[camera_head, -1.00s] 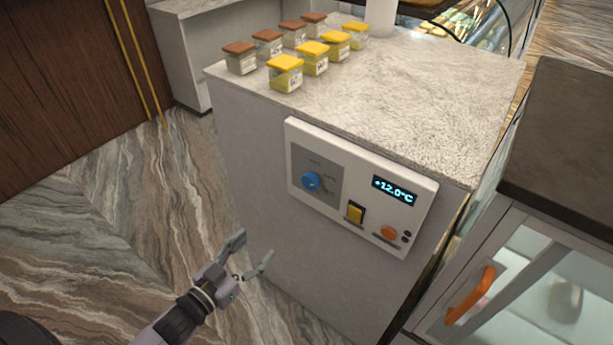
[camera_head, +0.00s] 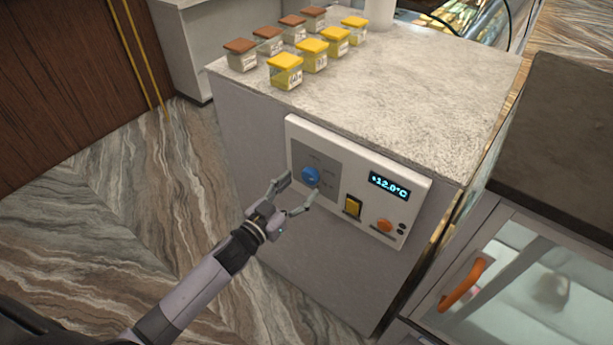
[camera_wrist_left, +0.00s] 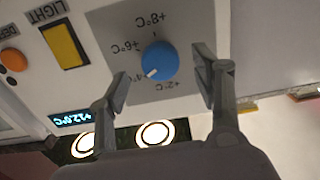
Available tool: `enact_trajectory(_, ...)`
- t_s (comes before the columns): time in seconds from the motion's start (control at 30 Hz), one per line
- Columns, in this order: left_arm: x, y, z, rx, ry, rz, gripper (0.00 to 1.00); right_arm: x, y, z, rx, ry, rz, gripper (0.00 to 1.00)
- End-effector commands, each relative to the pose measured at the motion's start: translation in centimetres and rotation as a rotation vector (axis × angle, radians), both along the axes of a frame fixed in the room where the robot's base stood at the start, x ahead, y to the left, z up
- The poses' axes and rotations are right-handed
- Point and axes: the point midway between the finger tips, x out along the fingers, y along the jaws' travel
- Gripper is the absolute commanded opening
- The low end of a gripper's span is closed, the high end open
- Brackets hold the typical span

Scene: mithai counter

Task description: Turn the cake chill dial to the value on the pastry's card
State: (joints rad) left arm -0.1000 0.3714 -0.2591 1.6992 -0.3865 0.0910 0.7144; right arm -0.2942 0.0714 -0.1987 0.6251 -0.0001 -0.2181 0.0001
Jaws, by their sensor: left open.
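The blue chill dial (camera_head: 310,176) sits on the left part of the white control panel (camera_head: 352,150). In the left wrist view, upside down, the dial (camera_wrist_left: 159,61) has a white mark at its lower left, near the +4°C and +2°C labels; +6°C and +8°C also show. The panel's display (camera_head: 389,186) reads +12.0°C. My left gripper (camera_head: 299,191) is open just in front of the dial. In the wrist view its fingers (camera_wrist_left: 162,77) stand on either side of the dial, with visible gaps. My right gripper and any pastry card are not in view.
A yellow light switch (camera_head: 352,206) and an orange button (camera_head: 384,226) are right of the dial. Several yellow-lidded and brown-lidded jars (camera_head: 285,71) stand on the stone counter top (camera_head: 420,75). A glass-fronted case with an orange handle (camera_head: 462,285) is at right.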

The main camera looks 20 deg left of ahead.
Motion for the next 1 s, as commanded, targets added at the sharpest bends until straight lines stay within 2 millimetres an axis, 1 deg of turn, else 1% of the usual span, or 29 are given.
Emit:
enact_trajectory(0.03, 0.9, -0.4, 0.3, -0.002, -0.002, -0.001, 0.59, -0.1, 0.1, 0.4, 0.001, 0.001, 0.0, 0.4)
enact_trajectory(0.1, 1.9, -0.7, 0.2, 0.0, -0.001, 0.0, 0.59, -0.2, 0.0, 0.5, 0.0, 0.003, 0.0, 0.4)
enact_trajectory(0.23, 3.0, -1.1, 0.1, -0.002, 0.0, 0.0, 0.59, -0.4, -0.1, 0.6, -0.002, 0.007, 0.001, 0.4)
enact_trajectory(0.4, 3.5, -1.4, 0.0, -0.001, 0.0, -0.001, 0.59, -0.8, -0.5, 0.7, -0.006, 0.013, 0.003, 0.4)
enact_trajectory(0.63, 3.5, -1.4, 0.0, -0.001, 0.0, -0.001, 0.58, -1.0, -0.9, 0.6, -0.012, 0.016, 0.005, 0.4)
enact_trajectory(1.0, 3.5, -1.3, 0.0, 0.0, 0.0, -0.001, 0.34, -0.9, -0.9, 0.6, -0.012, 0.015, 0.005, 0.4)
